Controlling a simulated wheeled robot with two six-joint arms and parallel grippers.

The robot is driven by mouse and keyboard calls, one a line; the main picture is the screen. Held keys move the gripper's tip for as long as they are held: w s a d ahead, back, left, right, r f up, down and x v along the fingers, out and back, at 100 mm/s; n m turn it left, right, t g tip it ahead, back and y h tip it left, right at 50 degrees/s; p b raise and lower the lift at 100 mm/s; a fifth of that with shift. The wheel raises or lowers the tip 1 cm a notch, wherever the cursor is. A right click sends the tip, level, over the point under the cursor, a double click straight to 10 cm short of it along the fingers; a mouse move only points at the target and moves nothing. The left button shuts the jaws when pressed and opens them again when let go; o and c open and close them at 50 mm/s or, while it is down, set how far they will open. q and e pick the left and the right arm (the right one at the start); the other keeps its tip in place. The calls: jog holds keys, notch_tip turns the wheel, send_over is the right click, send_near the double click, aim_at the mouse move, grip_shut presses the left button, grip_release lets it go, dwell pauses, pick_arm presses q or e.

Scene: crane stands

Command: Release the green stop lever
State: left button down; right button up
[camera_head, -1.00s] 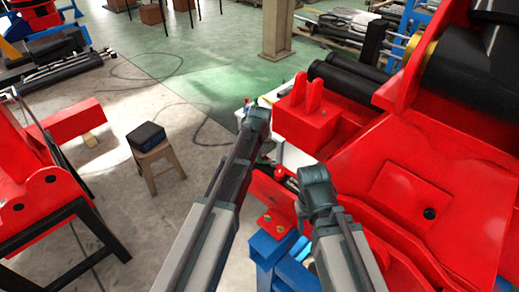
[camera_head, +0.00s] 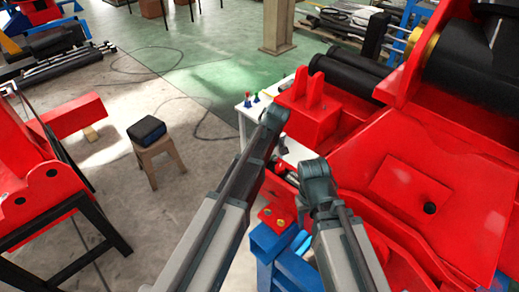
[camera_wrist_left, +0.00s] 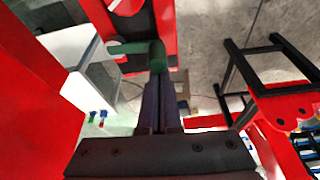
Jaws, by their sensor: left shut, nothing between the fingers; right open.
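The green stop lever (camera_wrist_left: 138,47) shows in the left wrist view as a green bar bent at its right end, in front of a red plate. My left gripper (camera_wrist_left: 158,78) is shut and empty, its fingertips right by the bent end of the lever; I cannot tell whether they touch. In the head view the lever is hidden behind my left arm. My right gripper (camera_head: 296,178) is open beside the red machine, a little right of my left wrist; its fingers are mostly hidden.
The large red machine (camera_head: 405,185) fills the right side. A white table (camera_head: 245,125) with small coloured pieces stands behind my left wrist. A blue frame (camera_head: 285,262) is below my arms.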

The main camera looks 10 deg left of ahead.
pick_arm(q)
jog(key=shift+s+d, duration=0.15)
jog(key=shift+s, duration=0.1)
jog(key=shift+s+d, duration=0.1)
dwell(0.6)
jog(key=w+a, duration=0.1)
jog(key=a, duration=0.1)
jog(key=w+a, duration=0.1)
jog(key=shift+w+a+r, duration=0.2)
jog(key=shift+w+a, duration=0.1)
jog(key=shift+a, duration=0.05)
jog(key=p+v, duration=0.9)
jog(key=shift+d+r, duration=0.3)
jog(key=shift+s+f, duration=0.1)
jog(key=shift+s, duration=0.1)
